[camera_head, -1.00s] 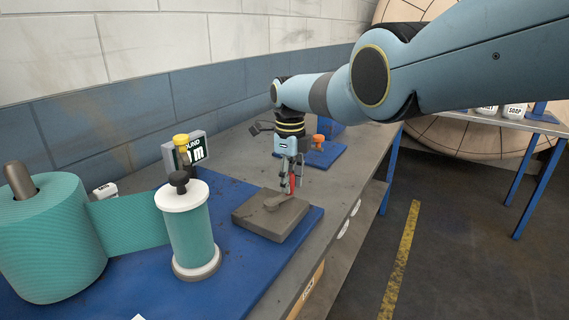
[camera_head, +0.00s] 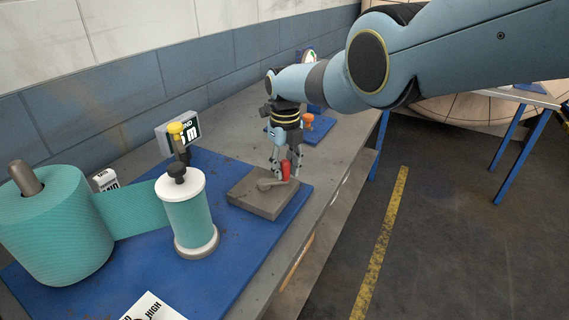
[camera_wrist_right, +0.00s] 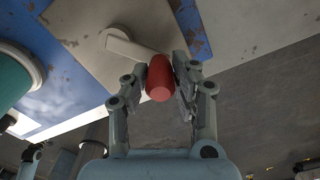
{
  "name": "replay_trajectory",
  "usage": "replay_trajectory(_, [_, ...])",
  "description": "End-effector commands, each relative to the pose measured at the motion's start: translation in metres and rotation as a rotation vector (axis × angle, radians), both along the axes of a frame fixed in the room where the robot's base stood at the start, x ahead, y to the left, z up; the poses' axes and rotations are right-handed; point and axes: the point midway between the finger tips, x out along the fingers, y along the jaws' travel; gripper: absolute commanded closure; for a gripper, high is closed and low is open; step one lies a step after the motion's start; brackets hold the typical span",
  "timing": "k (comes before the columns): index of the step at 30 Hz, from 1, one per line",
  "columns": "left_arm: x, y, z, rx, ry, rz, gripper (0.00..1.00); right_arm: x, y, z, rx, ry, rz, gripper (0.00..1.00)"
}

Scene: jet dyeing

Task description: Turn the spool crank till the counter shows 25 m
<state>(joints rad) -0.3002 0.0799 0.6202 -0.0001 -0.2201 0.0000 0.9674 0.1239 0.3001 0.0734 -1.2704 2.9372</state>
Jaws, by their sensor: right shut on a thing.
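The spool crank has a red handle (camera_head: 286,170) on a grey arm (camera_head: 268,184), set on a grey block (camera_head: 258,203). My right gripper (camera_head: 286,172) is shut on the red handle, which also shows between its fingers in the right wrist view (camera_wrist_right: 160,80). The white-ended spool (camera_head: 190,222) with teal cloth stands left of the block. The cloth runs to it from a big teal roll (camera_head: 60,232). The counter (camera_head: 190,134) stands behind the spool; its digits are mostly hidden by a yellow-topped post (camera_head: 177,138), and only a final "m" reads. My left gripper is not in view.
A blue mat (camera_head: 150,275) lies under the spool and block on the grey bench (camera_head: 330,160). A printed white card (camera_head: 152,308) lies at the front. An orange knob (camera_head: 308,119) stands farther back. The wall borders the bench's left side.

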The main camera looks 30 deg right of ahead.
Motion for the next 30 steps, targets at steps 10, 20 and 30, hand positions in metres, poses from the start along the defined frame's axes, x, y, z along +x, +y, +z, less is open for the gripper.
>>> replay_trajectory(10, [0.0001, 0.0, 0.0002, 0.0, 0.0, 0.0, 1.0, -0.0003, -0.001, 0.0001, -0.002, 0.001, -0.002, 1.0])
replay_trajectory(20, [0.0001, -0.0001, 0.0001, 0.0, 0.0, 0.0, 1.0, -0.0004, -0.0001, -0.0002, 0.0, 0.001, -0.001, 0.5])
replay_trajectory(30, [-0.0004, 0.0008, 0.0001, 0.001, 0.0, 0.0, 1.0, 0.0013, -0.0004, 0.0084, 0.0, -0.001, -0.001, 0.5])
